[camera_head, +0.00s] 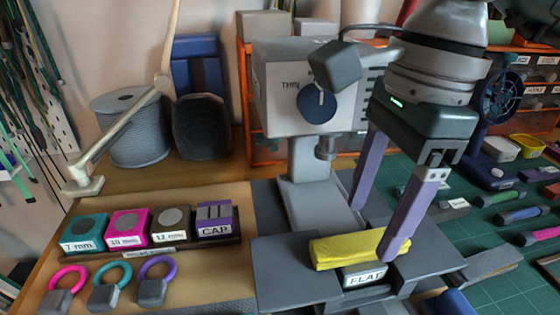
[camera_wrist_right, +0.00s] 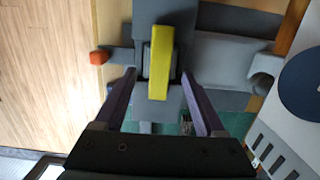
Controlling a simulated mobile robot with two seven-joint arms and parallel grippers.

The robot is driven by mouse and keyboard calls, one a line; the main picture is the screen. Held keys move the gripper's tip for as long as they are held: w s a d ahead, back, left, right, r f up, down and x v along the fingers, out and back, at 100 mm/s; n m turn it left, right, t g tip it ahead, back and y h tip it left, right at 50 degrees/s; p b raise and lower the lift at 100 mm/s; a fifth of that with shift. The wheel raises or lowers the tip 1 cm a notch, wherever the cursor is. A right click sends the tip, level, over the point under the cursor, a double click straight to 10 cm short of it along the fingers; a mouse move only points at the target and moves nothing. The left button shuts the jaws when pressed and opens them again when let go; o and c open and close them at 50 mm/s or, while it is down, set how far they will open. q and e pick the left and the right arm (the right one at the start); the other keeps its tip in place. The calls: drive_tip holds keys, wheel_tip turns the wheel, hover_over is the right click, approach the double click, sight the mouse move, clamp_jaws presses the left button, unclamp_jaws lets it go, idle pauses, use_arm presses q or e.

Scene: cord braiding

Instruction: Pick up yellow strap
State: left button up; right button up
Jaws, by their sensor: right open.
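The yellow strap (camera_head: 345,249) lies flat on the grey fixture (camera_head: 285,275), across the block with the FLAT label (camera_head: 364,278). My right gripper (camera_head: 375,232) has two long purple fingers and is open over the strap. One fingertip is near the strap's right end and the other is behind it. In the right wrist view, the strap (camera_wrist_right: 160,62) lies lengthwise ahead, between the lines of the open fingers (camera_wrist_right: 159,76), with gaps on both sides. I cannot tell the exact height of the fingertips above it. My left gripper is not in view.
A grey machine with a dial (camera_head: 318,103) stands behind the fixture. A rack of labelled blocks (camera_head: 160,245) and several coloured rings (camera_head: 108,285) are at the left. Several tools lie on the green mat (camera_head: 490,215) at the right. A cord spool (camera_head: 133,130) stands at the back left.

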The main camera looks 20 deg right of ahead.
sight(362, 241)
drive_tip(key=f, duration=0.3)
drive_tip(key=shift+a+f, duration=0.1)
drive_tip(key=shift+a, duration=0.15)
clamp_jaws()
idle(0.4)
